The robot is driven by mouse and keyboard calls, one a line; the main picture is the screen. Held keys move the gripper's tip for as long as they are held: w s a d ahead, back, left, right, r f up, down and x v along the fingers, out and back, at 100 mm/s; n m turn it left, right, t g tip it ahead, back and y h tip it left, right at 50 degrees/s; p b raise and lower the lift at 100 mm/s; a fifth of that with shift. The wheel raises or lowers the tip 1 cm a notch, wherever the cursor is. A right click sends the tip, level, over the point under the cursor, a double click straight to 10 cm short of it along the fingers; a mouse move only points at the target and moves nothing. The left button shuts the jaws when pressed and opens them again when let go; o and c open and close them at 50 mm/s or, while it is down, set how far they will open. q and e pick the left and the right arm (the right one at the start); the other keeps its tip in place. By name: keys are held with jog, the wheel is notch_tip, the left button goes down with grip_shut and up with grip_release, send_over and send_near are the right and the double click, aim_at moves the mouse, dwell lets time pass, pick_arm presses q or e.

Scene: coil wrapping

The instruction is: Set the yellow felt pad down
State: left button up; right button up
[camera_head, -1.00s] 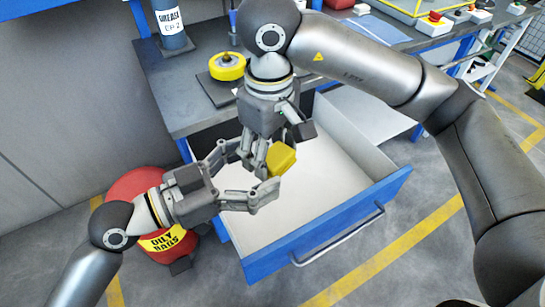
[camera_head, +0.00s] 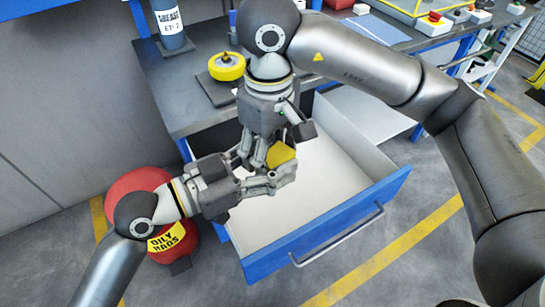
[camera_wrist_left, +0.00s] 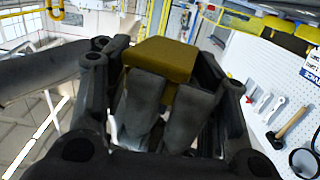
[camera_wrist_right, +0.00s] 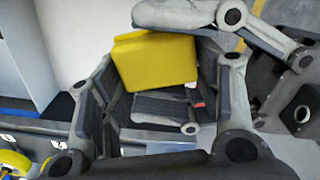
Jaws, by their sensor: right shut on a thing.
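The yellow felt pad (camera_head: 281,155) is a thick block held over the open drawer. My right gripper (camera_head: 268,153) reaches down from above and is shut on it. The pad also shows between the fingers in the right wrist view (camera_wrist_right: 155,62). My left gripper (camera_head: 262,172) comes in from the left, its fingers spread on either side of the pad; whether they touch it is hard to tell. In the left wrist view the pad (camera_wrist_left: 160,58) sits straight ahead, its lower part hidden behind grey finger parts.
The open drawer (camera_head: 330,235) has a white, empty-looking inside and a blue front. A yellow wheel (camera_head: 227,66) lies on a dark plate on the grey workbench (camera_head: 165,85). A grease cylinder (camera_head: 172,25) stands at the back left. A red oily rags can (camera_head: 145,185) stands left of the drawer.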

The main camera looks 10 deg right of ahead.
pick_arm(q)
jog(key=shift+s+d, duration=0.1)
jog(key=shift+s, duration=0.1)
jog(key=shift+c, duration=1.5)
pick_arm(e)
jog(key=o, duration=0.7)
jog(key=shift+a, duration=0.1)
pick_arm(q)
jog(key=shift+c, duration=1)
pick_arm(e)
jog(key=o, duration=0.4)
jog(key=shift+c, duration=0.2)
jog(key=shift+r, duration=0.1)
